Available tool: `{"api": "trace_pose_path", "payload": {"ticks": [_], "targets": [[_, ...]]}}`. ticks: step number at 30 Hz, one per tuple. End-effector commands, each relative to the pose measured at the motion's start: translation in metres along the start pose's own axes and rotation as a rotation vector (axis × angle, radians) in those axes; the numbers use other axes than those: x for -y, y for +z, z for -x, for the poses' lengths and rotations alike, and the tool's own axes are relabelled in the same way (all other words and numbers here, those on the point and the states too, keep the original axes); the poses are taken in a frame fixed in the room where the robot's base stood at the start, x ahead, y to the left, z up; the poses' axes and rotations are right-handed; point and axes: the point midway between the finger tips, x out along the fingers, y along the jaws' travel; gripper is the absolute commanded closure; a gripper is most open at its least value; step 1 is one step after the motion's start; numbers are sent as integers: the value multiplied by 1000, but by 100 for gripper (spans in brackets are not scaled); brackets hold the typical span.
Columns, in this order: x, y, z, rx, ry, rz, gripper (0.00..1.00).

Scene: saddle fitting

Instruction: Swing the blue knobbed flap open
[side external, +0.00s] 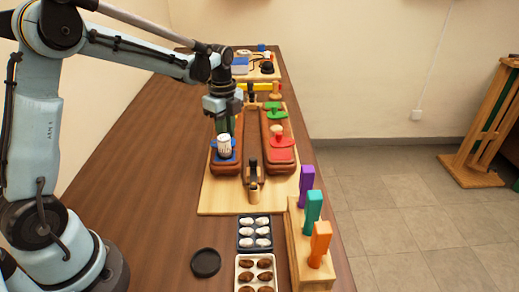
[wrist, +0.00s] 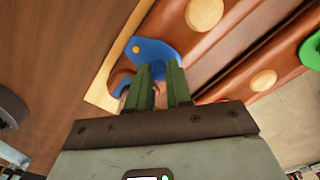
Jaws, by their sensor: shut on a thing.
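The blue flap (side external: 214,144) lies on the left brown saddle-like pad (side external: 226,169) in the side view. A pale, whitish knob (side external: 224,146) stands on it, directly under my gripper (side external: 223,130). In the wrist view the blue flap (wrist: 157,55) shows beyond my fingertips, with a small orange dot near its left end. The green fingers of my gripper (wrist: 160,80) point down at the flap with a narrow gap between them. They are shut on the knob, which the fingers mostly hide in the wrist view.
The right pad carries a red flap (side external: 281,148) and a green flap (side external: 277,113) with knobs. A dark upright post (side external: 253,172) stands between the pads at the front. A rack with purple, teal and orange blocks (side external: 313,212) and trays (side external: 255,232) stand nearer.

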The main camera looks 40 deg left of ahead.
Motion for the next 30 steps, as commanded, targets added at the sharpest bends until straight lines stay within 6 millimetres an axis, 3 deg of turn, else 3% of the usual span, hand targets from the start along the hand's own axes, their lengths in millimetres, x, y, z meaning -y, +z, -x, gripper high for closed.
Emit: {"api": "trace_pose_path", "payload": {"ticks": [30], "targets": [[9, 29, 0, -1, 3, 911, 100]]}}
